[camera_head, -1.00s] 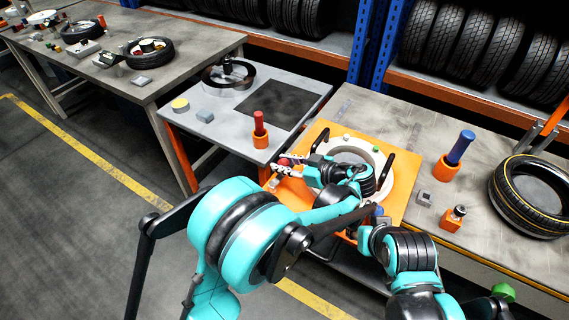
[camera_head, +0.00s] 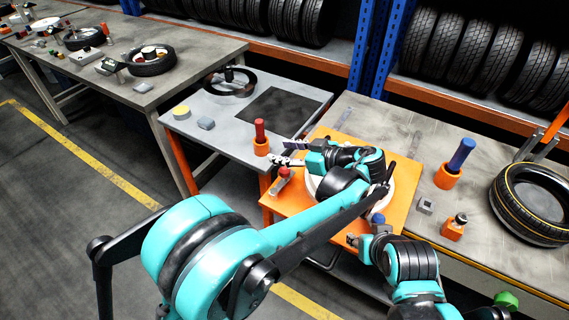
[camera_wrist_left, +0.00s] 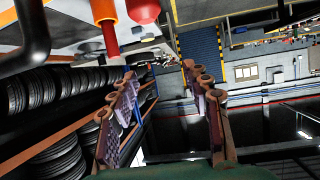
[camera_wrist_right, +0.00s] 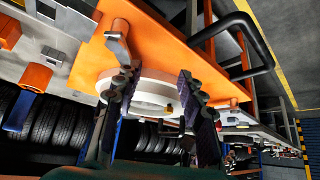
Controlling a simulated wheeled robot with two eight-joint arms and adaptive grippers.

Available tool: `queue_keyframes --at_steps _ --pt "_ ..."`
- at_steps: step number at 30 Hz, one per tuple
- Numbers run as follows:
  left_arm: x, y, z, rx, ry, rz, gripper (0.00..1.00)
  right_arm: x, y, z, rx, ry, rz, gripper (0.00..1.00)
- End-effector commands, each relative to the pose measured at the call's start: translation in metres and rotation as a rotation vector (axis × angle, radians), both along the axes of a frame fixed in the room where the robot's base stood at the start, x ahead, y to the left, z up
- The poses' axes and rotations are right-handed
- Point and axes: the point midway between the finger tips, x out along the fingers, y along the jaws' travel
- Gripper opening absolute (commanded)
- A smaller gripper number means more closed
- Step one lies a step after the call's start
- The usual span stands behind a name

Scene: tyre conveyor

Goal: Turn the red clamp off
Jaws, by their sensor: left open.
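The red clamp (camera_head: 284,174) is at the left corner of the orange plate (camera_head: 277,203), its red knob showing just below my left fingers. My left gripper (camera_head: 289,153) is open and empty, slightly above and apart from the clamp in the head view. In the left wrist view, a red rounded end (camera_wrist_left: 143,9), probably the clamp's knob, shows at the top edge, outside the spread fingers. My right gripper (camera_wrist_right: 158,95) is open, with the white ring (camera_wrist_right: 145,90) and orange plate beyond its fingers. My left arm hides much of the ring in the head view.
A red-handled tool in an orange holder (camera_head: 261,140) stands close to my left gripper. A blue-handled tool (camera_head: 460,155) and a tyre (camera_head: 535,200) are at right. Black handles (camera_wrist_right: 240,40) rise from the plate. The grey table's left part holds small blocks.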

Motion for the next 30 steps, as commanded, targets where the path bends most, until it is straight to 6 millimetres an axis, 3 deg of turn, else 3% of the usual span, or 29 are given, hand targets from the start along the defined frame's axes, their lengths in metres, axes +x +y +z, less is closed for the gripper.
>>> queue_keyframes --at_steps 5,13,17,19,23,27,30 --pt "0.000 0.000 0.017 0.000 0.000 0.000 0.48 0.000 0.000 0.000 0.000 0.000 0.000 0.40" --pt "0.000 0.000 0.019 0.000 0.000 0.000 0.48 0.000 0.000 0.000 0.000 0.000 0.000 0.40" --pt "-0.001 0.006 0.020 -0.003 0.021 -0.004 0.17 0.000 0.000 0.000 0.000 0.000 0.000 0.40" --pt "-0.005 0.020 0.019 -0.011 0.071 -0.020 0.00 0.000 0.000 0.000 0.000 0.000 0.000 0.40" --pt "-0.023 0.066 0.013 -0.051 0.249 -0.095 0.00 0.000 0.000 0.000 0.000 0.000 0.000 0.40" --pt "-0.062 0.116 -0.002 -0.129 0.454 -0.246 0.00 0.000 0.000 0.000 0.000 0.000 0.000 0.40" --pt "-0.094 0.139 -0.015 -0.187 0.553 -0.374 0.00 0.000 0.000 0.000 0.000 0.000 0.000 0.40"
